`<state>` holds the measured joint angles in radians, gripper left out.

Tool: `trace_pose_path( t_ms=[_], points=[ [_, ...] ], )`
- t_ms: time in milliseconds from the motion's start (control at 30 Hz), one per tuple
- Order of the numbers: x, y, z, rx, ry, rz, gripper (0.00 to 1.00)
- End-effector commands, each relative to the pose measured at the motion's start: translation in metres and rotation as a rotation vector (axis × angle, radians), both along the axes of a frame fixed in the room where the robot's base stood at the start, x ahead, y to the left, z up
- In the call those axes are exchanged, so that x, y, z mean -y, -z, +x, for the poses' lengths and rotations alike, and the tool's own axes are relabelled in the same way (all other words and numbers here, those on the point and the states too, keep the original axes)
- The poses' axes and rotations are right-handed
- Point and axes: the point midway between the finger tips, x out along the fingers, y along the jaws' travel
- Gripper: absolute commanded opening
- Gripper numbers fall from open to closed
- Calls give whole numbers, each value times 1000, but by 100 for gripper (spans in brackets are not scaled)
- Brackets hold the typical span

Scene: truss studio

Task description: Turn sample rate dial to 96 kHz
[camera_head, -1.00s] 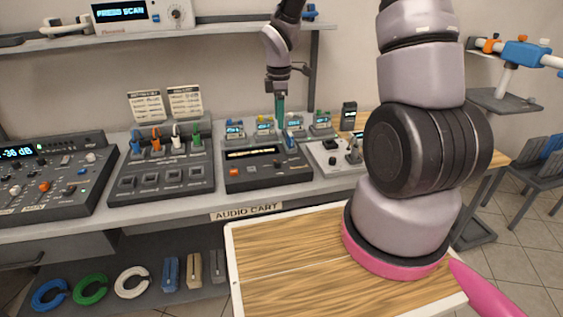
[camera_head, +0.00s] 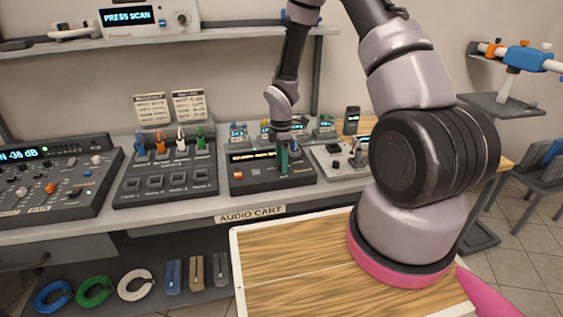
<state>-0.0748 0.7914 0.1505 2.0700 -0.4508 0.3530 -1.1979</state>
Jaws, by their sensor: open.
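A dark desktop unit (camera_head: 245,178) with a lit display strip, an orange button and a white button stands on the audio cart. My gripper (camera_head: 283,165) points down over the right part of this unit, with its teal fingers in front of the display's right end. It is open, with nothing seen between its fingers. I cannot make out the sample rate dial or its setting; my gripper covers part of the unit. I cannot tell whether the fingers touch the unit.
A fader box (camera_head: 165,185) with coloured plugs and a mixer (camera_head: 60,185) stand to the left. A light-topped unit (camera_head: 325,158) stands close on the right. Several small display boxes sit behind. A shelf (camera_head: 215,33) runs above; a wooden board (camera_head: 300,240) lies in front.

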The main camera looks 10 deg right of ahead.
Motion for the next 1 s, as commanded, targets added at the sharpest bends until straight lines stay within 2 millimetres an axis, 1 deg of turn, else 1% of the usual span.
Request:
trace_pose_path(
  t_ms=[100,300,333,367,400,467,500,767,1000],
  points=[
    [0,3,0,1,0,0,64],
    [0,3,1,2,1,0,64],
    [0,3,0,2,1,0,57],
    [0,3,0,1,1,0,45],
    [0,3,0,1,1,0,30],
    [0,3,0,1,1,0,7],
    [0,3,1,1,1,0,0],
    [0,3,1,2,16,0,0],
    [1,3,1,2,113,0,0]
  ],
)
